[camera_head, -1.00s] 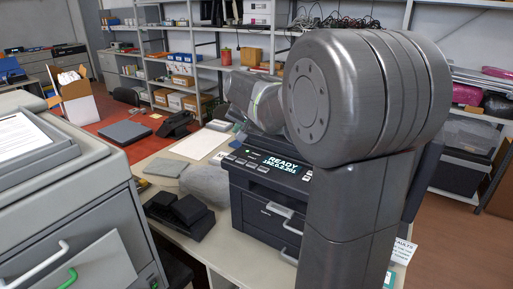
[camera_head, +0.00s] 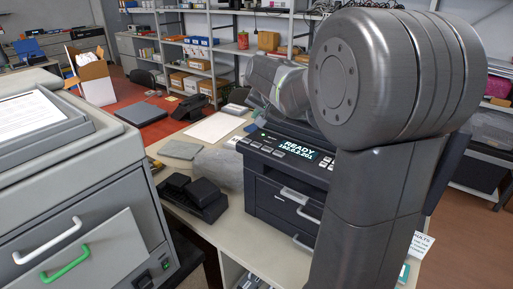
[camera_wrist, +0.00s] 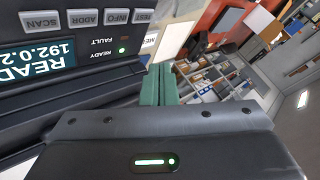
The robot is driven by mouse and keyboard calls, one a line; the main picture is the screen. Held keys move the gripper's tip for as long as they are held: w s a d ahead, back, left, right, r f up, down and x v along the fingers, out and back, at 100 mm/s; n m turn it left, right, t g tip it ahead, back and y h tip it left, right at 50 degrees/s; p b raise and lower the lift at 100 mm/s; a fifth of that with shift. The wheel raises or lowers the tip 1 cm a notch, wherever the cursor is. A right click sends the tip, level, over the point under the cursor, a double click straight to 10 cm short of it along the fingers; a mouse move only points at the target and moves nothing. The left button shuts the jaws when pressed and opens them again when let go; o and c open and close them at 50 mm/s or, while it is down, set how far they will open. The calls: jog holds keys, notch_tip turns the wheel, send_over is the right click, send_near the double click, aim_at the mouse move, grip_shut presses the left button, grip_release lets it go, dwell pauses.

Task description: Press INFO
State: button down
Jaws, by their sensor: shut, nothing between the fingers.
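A dark printer (camera_head: 282,197) stands on a pale table, its lit screen (camera_head: 297,150) reading READY and an address. In the wrist view the panel appears upside down. The grey INFO button (camera_wrist: 116,16) sits in a row between ADDR (camera_wrist: 84,18) and TEST (camera_wrist: 143,15), with SCAN (camera_wrist: 40,22) at the left. My gripper (camera_wrist: 158,78) shows green fingertips close together, shut and empty. In the wrist picture they lie below and right of INFO, apart from it. My arm hides the gripper in the head view.
A large grey machine (camera_head: 75,185) with white and green handles stands at the left. A black phone-like device (camera_head: 192,194) and a grey wrapped bundle (camera_head: 219,166) lie left of the printer. Shelves with boxes (camera_head: 200,82) line the back.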

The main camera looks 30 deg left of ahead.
aim_at(258, 146)
notch_tip(258, 146, down, 7)
jog(key=b, duration=0.4)
jog(key=shift+b, duration=0.35)
dwell(1.5)
jog(key=shift+f, duration=0.4)
jog(key=shift+f+b, duration=0.4)
jog(key=shift+b, duration=0.15)
dwell(0.3)
dwell(0.3)
jog(key=shift+r+p, duration=0.6)
jog(key=shift+r, duration=0.2)
notch_tip(258, 146, up, 5)
jog(key=p, duration=0.4)
jog(key=shift+r, duration=0.1)
